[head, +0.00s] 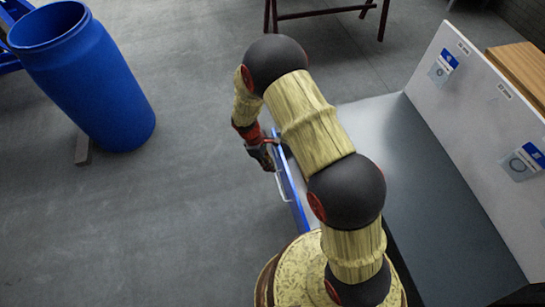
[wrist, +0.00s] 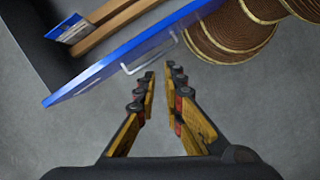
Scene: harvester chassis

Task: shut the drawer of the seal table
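The seal table has a dark grey top (head: 440,200) at the right of the head view. Its drawer is open: the blue drawer front (head: 299,205) stands out from the table's left side, partly hidden by my arm. In the wrist view the blue front (wrist: 90,82) runs diagonally, with a pale bar handle (wrist: 128,70) on its outer face. My gripper (head: 264,153) is beside the drawer front at its far end. In the wrist view my gripper (wrist: 161,74) is partly open and empty, its fingertips close to the handle; I cannot tell whether they touch.
Wooden strips (wrist: 118,22) and a blue-and-white packet (wrist: 70,29) show behind the drawer front. A white panel (head: 470,110) with hanging packets rises from the table. A blue barrel (head: 88,85) stands at left. The grey floor (head: 150,220) left of the drawer is clear.

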